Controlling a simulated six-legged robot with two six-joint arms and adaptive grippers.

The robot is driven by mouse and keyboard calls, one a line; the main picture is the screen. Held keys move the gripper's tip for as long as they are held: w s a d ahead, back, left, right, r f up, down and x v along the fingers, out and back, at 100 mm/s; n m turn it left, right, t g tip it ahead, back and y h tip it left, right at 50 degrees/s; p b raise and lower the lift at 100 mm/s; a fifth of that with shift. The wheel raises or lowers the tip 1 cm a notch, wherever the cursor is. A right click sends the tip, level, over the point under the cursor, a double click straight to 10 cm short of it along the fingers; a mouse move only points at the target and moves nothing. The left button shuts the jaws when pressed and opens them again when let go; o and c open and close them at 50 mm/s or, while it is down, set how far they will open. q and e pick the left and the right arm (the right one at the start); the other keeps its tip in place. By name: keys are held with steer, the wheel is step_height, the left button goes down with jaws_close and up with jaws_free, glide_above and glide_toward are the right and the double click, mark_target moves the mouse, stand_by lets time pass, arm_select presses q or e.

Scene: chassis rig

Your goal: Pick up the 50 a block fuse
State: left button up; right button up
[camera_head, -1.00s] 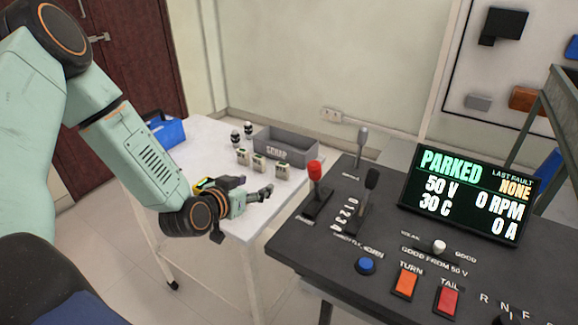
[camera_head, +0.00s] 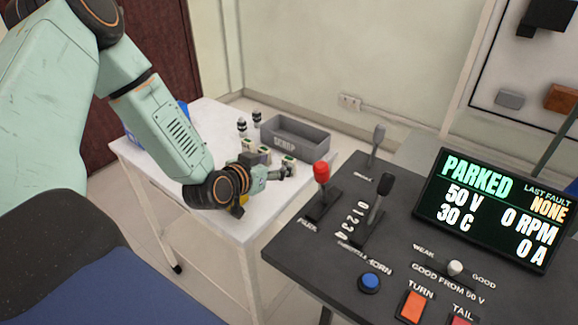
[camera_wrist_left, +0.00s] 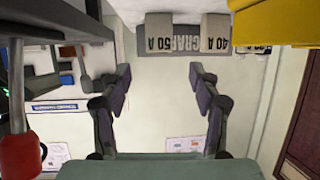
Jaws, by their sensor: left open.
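The 50 A block fuse (camera_wrist_left: 158,40) is a pale block with dark lettering, upside down in the left wrist view. A similar 40 A block (camera_wrist_left: 214,40) stands beside it on the right. My left gripper (camera_head: 287,173) is open and empty, close to the nearest block. In the wrist view its spread fingers (camera_wrist_left: 160,85) have the 50 A block beyond the gap, apart from them. My right gripper is not in view.
A grey scrap bin (camera_head: 295,142) stands behind the fuses. Two dark-topped cylinders (camera_head: 242,127) stand left of it. A yellow item (camera_head: 243,199) is close below my gripper. The black console (camera_head: 330,260) with a red-knobbed lever (camera_head: 321,174) rises to the right.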

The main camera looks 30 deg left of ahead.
mark_target(287, 161)
arm_select(q)
steer(key=shift+w+d+f, duration=0.15)
steer(key=shift+w+d, duration=0.1)
steer(key=shift+w, duration=0.1)
steer(key=w+f, duration=0.1)
steer(key=w+f+b, duration=0.1)
steer(key=w+b, duration=0.1)
steer(key=w, duration=0.1)
steer(key=shift+a+f, duration=0.4)
steer(key=shift+w, duration=0.3)
steer(key=shift+w+d+r, duration=0.15)
steer(key=shift+w+d, duration=0.05)
steer(key=shift+d, duration=0.1)
steer(key=shift+a+f, duration=0.2)
steer(key=shift+a, duration=0.1)
steer(key=c, duration=0.4)
steer(key=shift+d+r, duration=0.15)
steer(key=shift+d, duration=0.1)
steer(key=c, duration=0.4)
steer(key=shift+a, duration=0.15)
steer(key=c, duration=0.4)
